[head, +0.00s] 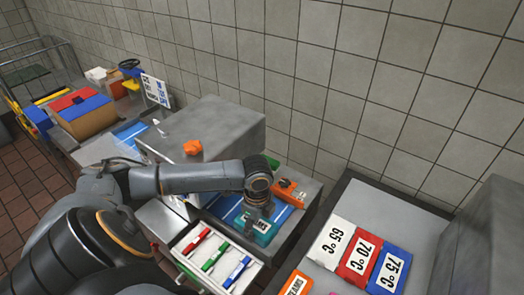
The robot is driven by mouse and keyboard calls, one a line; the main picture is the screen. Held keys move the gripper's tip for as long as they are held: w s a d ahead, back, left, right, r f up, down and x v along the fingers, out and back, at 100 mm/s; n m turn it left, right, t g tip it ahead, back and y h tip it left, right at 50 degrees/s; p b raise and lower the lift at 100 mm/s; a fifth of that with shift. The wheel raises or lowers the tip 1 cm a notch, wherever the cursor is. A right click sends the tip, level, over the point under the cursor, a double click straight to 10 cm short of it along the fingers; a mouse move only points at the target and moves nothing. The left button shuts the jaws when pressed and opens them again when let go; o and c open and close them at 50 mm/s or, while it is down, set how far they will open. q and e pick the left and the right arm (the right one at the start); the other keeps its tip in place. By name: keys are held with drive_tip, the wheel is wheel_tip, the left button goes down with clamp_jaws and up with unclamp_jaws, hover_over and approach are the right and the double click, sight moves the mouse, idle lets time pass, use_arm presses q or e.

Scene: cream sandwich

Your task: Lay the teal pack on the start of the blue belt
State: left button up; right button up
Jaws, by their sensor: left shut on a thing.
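My left arm reaches in from the left across the grey machine housing. My left gripper (258,213) points down and is shut on the teal pack (262,232), which carries a white label with dark print. The pack is at or just above the front part of the blue belt (226,209); I cannot tell whether it touches it. The arm and gripper hide part of the belt. Another blue stretch (131,131) shows on the far side of the grey housing (225,125). My right gripper is not in view.
An orange device (289,193) stands just behind the pack. A white tray (178,254) with red, green and blue sticks is in front. At right, 65, 70 and 75 °C cards (360,258) lie on a grey surface. An orange knob (192,147) sits on the housing.

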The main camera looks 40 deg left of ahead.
use_arm(q)
drive_tip(key=w+a+f+b, duration=0.8)
drive_tip(key=w+b, duration=0.1)
drive_tip(key=shift+f, duration=0.4)
drive_tip(key=shift+w+a+f+b, duration=0.2)
drive_tip(key=shift+w+a+b, duration=0.1)
drive_tip(key=shift+b, duration=0.2)
wheel_tip(320, 180, down, 4)
drive_tip(key=b, duration=0.4)
drive_tip(key=shift+w+a+r, duration=0.1)
drive_tip(key=shift+w+a, duration=0.05)
drive_tip(key=shift+r, duration=0.15)
drive_tip(key=o, duration=1.3)
